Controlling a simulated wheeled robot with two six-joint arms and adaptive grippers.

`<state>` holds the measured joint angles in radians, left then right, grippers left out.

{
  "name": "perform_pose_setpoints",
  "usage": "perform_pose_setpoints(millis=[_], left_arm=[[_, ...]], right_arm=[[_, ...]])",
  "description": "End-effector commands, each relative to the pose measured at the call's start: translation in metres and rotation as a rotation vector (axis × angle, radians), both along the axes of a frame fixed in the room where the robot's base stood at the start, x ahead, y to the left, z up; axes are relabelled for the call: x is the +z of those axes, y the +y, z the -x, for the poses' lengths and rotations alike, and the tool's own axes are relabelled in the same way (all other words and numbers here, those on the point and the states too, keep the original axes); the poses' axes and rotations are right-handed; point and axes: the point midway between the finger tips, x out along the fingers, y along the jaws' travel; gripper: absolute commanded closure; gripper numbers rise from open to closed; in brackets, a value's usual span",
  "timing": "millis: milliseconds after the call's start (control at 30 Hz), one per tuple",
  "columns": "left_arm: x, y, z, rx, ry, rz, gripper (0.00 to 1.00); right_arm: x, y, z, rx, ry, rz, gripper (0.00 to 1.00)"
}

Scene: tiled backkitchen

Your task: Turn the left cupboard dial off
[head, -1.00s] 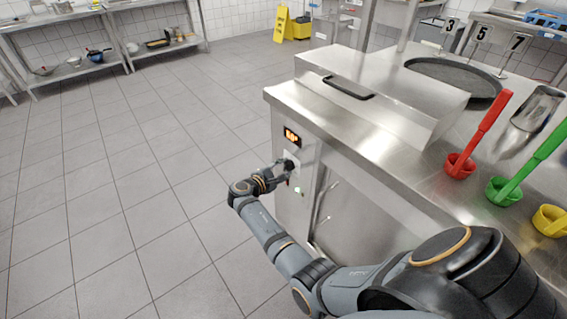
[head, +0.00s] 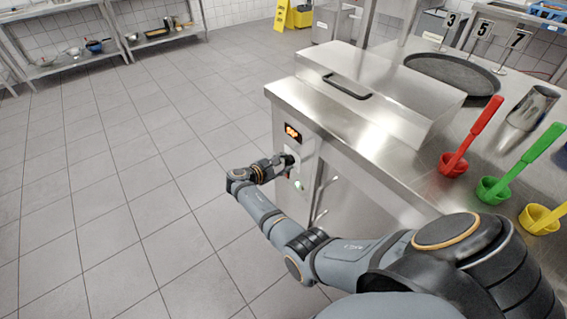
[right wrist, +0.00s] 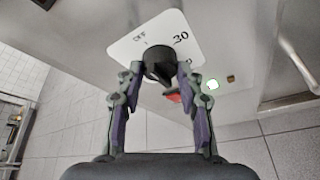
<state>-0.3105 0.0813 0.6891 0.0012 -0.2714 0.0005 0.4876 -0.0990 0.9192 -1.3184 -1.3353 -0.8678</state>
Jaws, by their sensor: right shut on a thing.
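The cupboard dial is a black knob (right wrist: 159,62) on a white plate (right wrist: 146,38) marked OFF and 30, on the metal cupboard's end face. In the right wrist view, a red mark shows at the knob's lower right, away from OFF; I cannot tell the exact setting. My right gripper (right wrist: 158,74) is shut on the knob, one finger on each side. In the head view, my right gripper (head: 280,165) partly hides the dial plate (head: 295,154). My left gripper is not in view.
The counter holds a lidded metal box (head: 375,95) and red (head: 453,165), green (head: 492,190) and yellow (head: 538,219) ladles. The tiled floor (head: 120,200) at left is clear.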

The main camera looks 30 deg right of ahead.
Motion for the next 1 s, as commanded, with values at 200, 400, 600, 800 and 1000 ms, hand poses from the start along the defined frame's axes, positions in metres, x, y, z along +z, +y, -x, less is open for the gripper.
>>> perform_pose_setpoints(millis=[200,400,600,800,1000], left_arm=[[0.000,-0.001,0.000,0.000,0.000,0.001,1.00],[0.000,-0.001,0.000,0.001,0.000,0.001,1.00],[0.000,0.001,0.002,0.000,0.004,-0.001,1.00],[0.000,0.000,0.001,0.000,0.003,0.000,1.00],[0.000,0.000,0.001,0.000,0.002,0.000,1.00]], right_arm=[[0.000,0.000,0.000,0.001,0.000,0.000,0.49],[0.000,0.000,0.000,0.000,0.000,0.000,0.40],[0.003,0.000,0.000,0.000,-0.002,0.000,0.40],[0.037,0.001,0.000,-0.001,-0.006,-0.002,0.40],[0.080,0.000,0.000,0.000,-0.005,-0.001,0.40]])
